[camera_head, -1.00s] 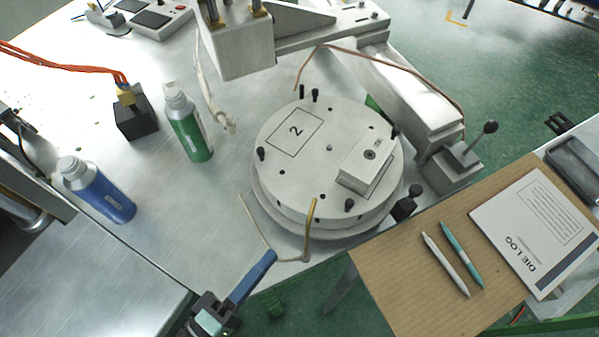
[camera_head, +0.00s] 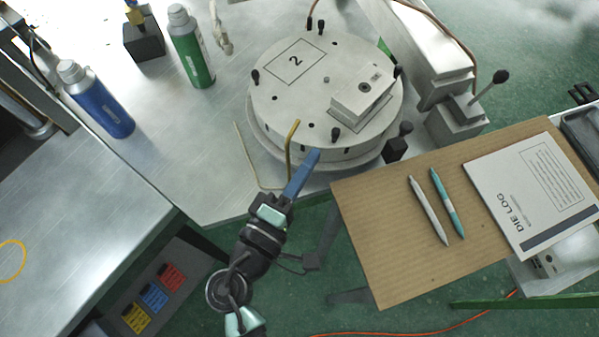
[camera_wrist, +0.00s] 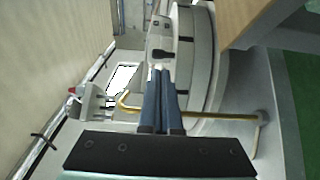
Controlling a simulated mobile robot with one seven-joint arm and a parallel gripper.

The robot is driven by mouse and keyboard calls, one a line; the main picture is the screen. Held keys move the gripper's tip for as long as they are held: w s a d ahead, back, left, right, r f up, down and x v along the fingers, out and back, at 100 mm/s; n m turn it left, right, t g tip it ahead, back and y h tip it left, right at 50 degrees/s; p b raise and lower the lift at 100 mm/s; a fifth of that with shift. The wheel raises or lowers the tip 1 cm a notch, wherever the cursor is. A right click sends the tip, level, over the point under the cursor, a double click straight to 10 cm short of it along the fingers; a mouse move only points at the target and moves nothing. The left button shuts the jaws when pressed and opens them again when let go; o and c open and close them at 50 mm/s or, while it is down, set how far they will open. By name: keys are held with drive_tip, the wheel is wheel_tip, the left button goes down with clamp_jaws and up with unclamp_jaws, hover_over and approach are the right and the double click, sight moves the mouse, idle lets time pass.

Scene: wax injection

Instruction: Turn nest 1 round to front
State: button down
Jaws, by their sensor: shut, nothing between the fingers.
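The round metal turntable (camera_head: 285,117) stands on the steel bench, with an outlined nest marked "2" (camera_head: 295,61) at its back left. A metal block (camera_head: 362,92) sits on its right side; its small label is too small to read, so I cannot tell whether this is nest 1. Black pegs stand around the rim, one (camera_head: 336,134) at the front. My gripper (camera_head: 313,156) has its blue fingers together, empty, at the turntable's front edge; contact cannot be told. In the wrist view the fingers (camera_wrist: 161,75) point at the turntable's side (camera_wrist: 200,65).
A bent brass rod (camera_head: 291,140) rises just left of my fingertips; it crosses the wrist view (camera_wrist: 215,115). A black knob (camera_head: 396,149) sits right of the turntable. A board (camera_head: 375,230) with pens and a log is at right. Blue (camera_head: 103,105) and green (camera_head: 192,50) bottles stand left.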

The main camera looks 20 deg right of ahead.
drive_tip(key=shift+x, duration=1.9)
